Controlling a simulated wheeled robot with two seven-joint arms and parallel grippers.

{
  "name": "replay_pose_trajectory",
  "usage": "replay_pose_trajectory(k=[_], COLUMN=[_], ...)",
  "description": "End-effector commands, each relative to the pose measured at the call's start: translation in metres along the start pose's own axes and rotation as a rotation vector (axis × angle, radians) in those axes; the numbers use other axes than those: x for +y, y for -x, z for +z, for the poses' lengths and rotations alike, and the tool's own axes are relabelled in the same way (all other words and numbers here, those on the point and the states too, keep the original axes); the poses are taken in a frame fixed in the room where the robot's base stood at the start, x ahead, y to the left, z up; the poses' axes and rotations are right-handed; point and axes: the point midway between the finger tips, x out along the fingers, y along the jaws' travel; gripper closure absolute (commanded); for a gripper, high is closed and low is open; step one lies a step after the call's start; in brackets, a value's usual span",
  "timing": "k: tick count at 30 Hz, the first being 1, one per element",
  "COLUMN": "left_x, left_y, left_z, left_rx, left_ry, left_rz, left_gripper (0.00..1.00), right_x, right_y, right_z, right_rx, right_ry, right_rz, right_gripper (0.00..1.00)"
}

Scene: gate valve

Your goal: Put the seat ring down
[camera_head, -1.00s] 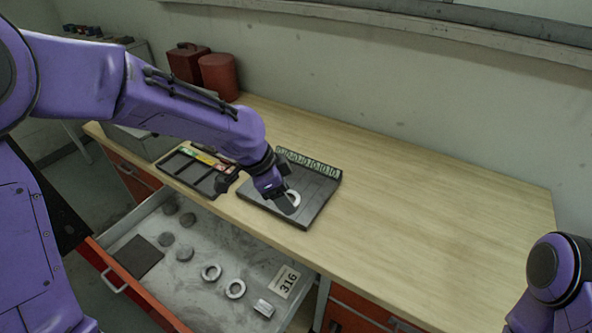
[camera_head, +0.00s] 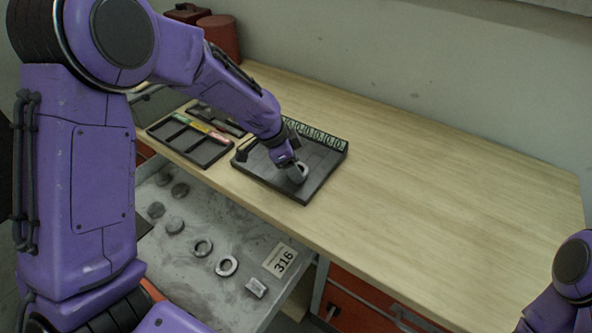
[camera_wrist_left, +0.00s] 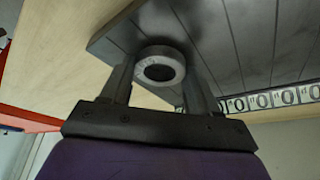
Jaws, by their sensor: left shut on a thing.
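The seat ring (camera_wrist_left: 160,66) is a grey metal ring with a dark round hole. It sits between the fingers of my left gripper (camera_wrist_left: 160,85) in the left wrist view. In the head view the left gripper (camera_head: 294,175) is shut on the ring (camera_head: 299,173) over the front part of the dark grooved tray (camera_head: 262,177). The tray also shows behind the ring in the left wrist view (camera_wrist_left: 235,40). I cannot tell whether the ring touches the tray. My right gripper is not in view; only part of that arm shows at the lower right.
An open drawer (camera_head: 215,293) below holds rings (camera_head: 227,266), dark discs, a small block (camera_head: 256,288) and a card marked 316 (camera_head: 280,261). A black divided tray (camera_head: 190,143) with coloured strips lies left of the grooved tray. The wooden bench (camera_head: 430,190) is clear to the right.

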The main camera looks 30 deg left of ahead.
Motion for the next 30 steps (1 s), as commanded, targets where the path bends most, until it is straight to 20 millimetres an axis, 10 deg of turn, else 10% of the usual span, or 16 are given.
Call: replay_pose_trajectory(k=[4,5,7,17,30], left_x=[-0.001,-0.001,-0.001,-0.001,-0.002], left_y=[0.002,0.002,0.002,0.006,0.103], left_z=[-0.002,-0.002,-0.002,-0.002,-0.003], left_rx=[0.0,0.0,0.0,0.001,0.004], left_ry=[-0.002,-0.002,-0.002,-0.002,-0.003], left_rz=[0.0,0.001,0.001,0.0,-0.002], left_gripper=[0.77,0.33,0.14,0.14,0.14], right_x=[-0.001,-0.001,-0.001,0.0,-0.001], right_y=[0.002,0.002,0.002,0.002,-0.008], right_z=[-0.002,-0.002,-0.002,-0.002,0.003], right_rx=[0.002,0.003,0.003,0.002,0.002], right_ry=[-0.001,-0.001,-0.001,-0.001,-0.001], right_rz=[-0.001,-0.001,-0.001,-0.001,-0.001], right_gripper=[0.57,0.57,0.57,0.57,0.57])
